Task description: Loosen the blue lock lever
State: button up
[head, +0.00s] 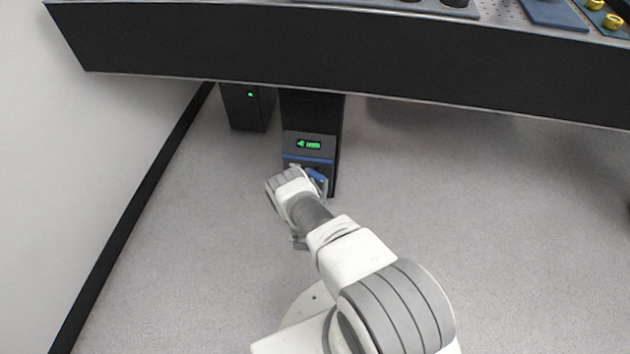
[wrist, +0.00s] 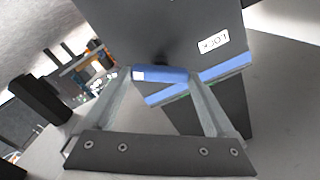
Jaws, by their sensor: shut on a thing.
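The blue lock lever (wrist: 165,76) has a white end and sits on the dark face of a pedestal unit, below the underside of the table in the head view. My gripper (wrist: 160,80) is shut on the lever, with one finger at each end of it in the wrist view. In the head view part of the blue lever (head: 317,177) shows beside my white wrist, which hides the rest. A white label reading LOCK (wrist: 213,43), upside down, is on the same dark face.
The unit has a green display (head: 308,144) and a blue stripe (head: 308,158). A dark box with a green light (head: 249,108) stands to its left. The heavy black table edge (head: 400,60) hangs above. The grey floor (head: 480,220) at right is clear.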

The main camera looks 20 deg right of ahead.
jog(key=m, duration=0.6)
jog(key=shift+f, duration=0.1)
jog(key=shift+m, duration=2.2)
jog(key=o, duration=1.1)
jog(key=shift+c, duration=0.2)
jog(key=shift+s, duration=0.1)
